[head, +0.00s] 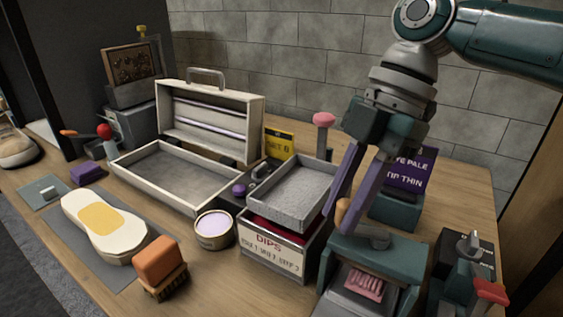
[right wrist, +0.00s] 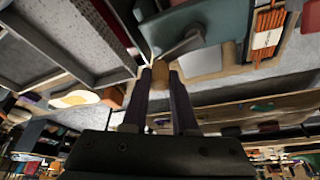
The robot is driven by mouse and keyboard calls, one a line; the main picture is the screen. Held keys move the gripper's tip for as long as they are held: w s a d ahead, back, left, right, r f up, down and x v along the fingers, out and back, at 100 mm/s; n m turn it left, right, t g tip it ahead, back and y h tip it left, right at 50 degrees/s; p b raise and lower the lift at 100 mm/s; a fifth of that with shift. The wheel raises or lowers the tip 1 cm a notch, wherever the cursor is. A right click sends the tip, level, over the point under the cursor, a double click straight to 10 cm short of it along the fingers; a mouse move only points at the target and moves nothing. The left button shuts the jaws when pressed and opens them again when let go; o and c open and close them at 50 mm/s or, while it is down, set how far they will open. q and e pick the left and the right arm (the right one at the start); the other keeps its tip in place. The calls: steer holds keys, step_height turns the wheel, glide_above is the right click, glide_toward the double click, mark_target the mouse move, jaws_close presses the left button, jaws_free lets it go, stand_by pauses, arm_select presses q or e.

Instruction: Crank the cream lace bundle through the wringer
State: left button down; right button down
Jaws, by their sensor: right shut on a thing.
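The wringer (head: 398,262) is a teal box at the front right, with a grey crank arm (head: 372,238) on top. The crank's wooden handle (head: 341,214) stands between the purple fingers of my right gripper (head: 350,222), which is shut on it. The right wrist view also shows this handle (right wrist: 160,70) between the fingertips, with the crank arm (right wrist: 181,45) beside it. A pinkish, stranded bundle (head: 365,284) lies at the wringer's front opening; I cannot make out a cream one. My left gripper is not in view.
A grey tray (head: 318,192) sits on the DIPS box (head: 272,256) left of the wringer. A dark block with a red-handled part (head: 490,292) stands close on the right. A brush (head: 160,268), tub (head: 214,229) and shoe sole (head: 75,210) lie further left.

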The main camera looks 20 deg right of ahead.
steer(key=shift+s+a+n+g, duration=0.25)
steer(key=shift+s+n+g, duration=0.15)
steer(key=shift+n, duration=0.6)
steer(key=c, duration=0.7)
jaws_free()
steer(key=b+v, duration=0.1)
steer(key=v, duration=0.9)
steer(key=shift+a, duration=0.1)
